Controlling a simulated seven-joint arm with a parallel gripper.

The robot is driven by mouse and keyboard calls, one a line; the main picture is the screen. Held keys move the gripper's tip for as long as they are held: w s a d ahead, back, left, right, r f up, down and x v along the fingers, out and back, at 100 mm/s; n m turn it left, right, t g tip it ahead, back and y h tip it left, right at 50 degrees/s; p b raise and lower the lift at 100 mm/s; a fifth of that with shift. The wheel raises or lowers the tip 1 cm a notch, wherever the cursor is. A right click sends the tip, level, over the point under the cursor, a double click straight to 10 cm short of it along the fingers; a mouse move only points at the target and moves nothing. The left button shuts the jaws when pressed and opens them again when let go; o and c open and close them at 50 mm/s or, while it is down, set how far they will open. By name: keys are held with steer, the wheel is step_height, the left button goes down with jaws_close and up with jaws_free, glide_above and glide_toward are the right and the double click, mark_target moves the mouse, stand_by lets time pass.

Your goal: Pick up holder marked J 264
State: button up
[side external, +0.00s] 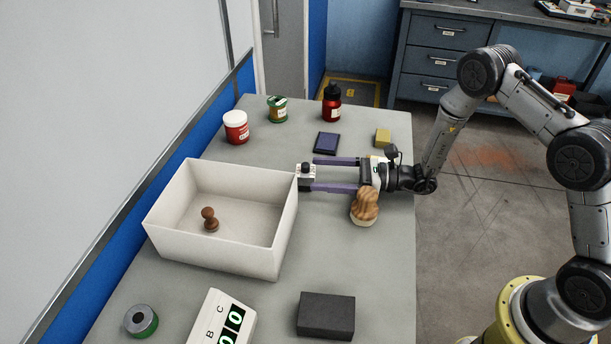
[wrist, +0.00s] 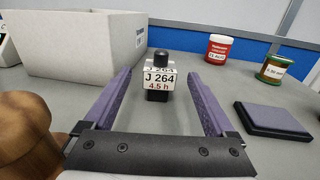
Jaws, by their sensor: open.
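The holder marked J 264 (wrist: 158,80) is a small dark post with a black top and a white label that also reads 4.5 h. It stands upright on the bench beside the white box's right wall, and it also shows in the side external view (side external: 306,171). My gripper (side external: 308,174) is low over the bench with its purple fingers open. In the wrist view my gripper (wrist: 163,78) points at the holder, which appears between the fingertips with a gap on each side. I cannot tell exactly how far it reaches between them.
The white box (side external: 215,250) holds a small brown wooden knob (side external: 210,220). A wooden-handled brush (side external: 365,206) stands just beside my gripper. A dark blue pad (side external: 327,143), red-white jar (side external: 236,127), green tin (side external: 278,109) and red bottle (side external: 331,104) stand farther back. A black block (side external: 326,316) lies in front.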

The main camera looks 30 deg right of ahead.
steer(key=x, duration=0.7)
steer(key=shift+w+a+r, duration=0.15)
steer(key=shift+w+a, duration=0.05)
steer(key=shift+a, duration=0.05)
steer(key=shift+r, duration=0.1)
jaws_close()
